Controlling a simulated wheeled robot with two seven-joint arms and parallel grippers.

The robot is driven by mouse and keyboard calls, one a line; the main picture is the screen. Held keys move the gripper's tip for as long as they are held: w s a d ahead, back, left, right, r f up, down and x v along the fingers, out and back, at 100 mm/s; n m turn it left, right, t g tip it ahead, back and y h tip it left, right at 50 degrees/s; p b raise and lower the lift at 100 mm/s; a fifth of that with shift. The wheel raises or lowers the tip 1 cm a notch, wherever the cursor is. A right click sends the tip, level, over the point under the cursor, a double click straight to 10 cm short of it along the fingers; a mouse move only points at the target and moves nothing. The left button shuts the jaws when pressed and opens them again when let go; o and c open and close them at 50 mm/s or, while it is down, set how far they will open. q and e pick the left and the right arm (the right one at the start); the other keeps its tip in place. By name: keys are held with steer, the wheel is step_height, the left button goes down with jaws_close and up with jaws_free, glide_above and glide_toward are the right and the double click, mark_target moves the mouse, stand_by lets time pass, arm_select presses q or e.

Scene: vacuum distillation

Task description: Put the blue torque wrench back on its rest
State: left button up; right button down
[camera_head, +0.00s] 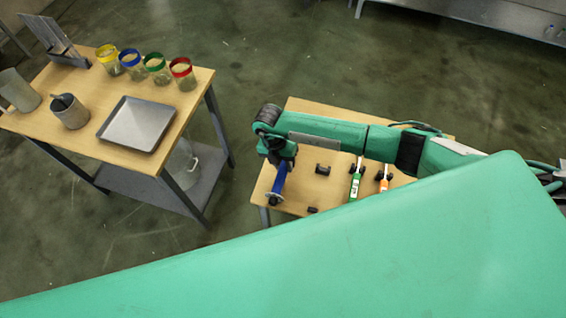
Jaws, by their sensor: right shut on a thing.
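The blue torque wrench (278,186) is at the left end of the small wooden table. My right gripper (281,166) points down and is shut on its upper part, with the blue handle showing below the jaws. I cannot tell whether the wrench touches the table. To its right, two small black blocks, one further back (322,169) and one nearer (313,210), stand empty and look like the free rest. A green wrench (355,184) and an orange wrench (383,180) lie further right on similar black holders. My left gripper is out of view.
The small table (297,194) is partly hidden by my right arm and a large green part of me in front. A second table (184,120) at left holds a metal tray (138,123), several colour-rimmed jars and metal pots. Floor separates the tables.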

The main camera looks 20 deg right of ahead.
steer(key=shift+b+x, duration=0.8)
steer(key=shift+x, duration=0.2)
steer(key=shift+w+a+f, duration=0.1)
steer(key=shift+w+a, duration=0.1)
steer(key=c, duration=1)
jaws_free()
steer(key=shift+c, duration=0.2)
steer(key=shift+s+f, duration=0.1)
steer(key=shift+f, duration=0.05)
steer(key=b+v, duration=0.3)
steer(key=v, duration=1.1)
steer(key=shift+b, duration=0.4)
